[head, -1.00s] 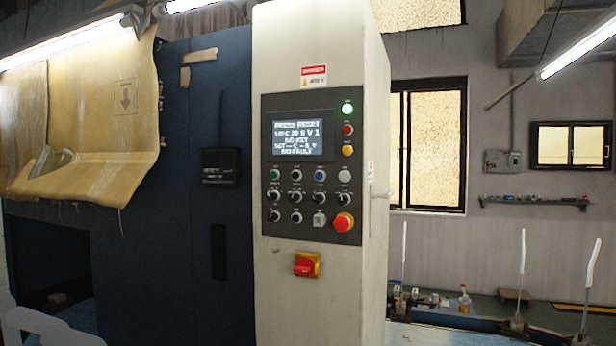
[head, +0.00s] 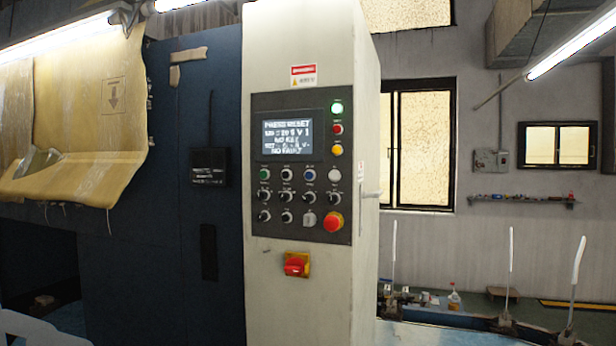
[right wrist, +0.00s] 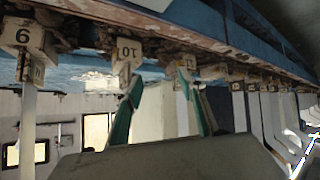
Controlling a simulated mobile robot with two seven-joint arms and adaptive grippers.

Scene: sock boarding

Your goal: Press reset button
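The control panel (head: 301,228) is on the front of a tall pale cabinet in the head view. Its lit screen (head: 288,134) appears to read "PRESS RESET" on top. Below are a green button (head: 264,174), a blue button (head: 309,175) and a white button (head: 335,175). The labels are too small to read, so I cannot tell which is the reset button. Neither gripper shows in the head view. My right gripper (right wrist: 160,88) shows in the right wrist view with its teal-edged fingers apart and nothing between them. The panel is not clearly visible there.
A red emergency knob (head: 333,222) sits at the panel's lower right, with a red-yellow switch (head: 296,265) below. Dark selector knobs fill the lower panel rows. In the right wrist view, a rail with numbered blocks (right wrist: 128,52) and pale upright forms runs close to the fingers.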

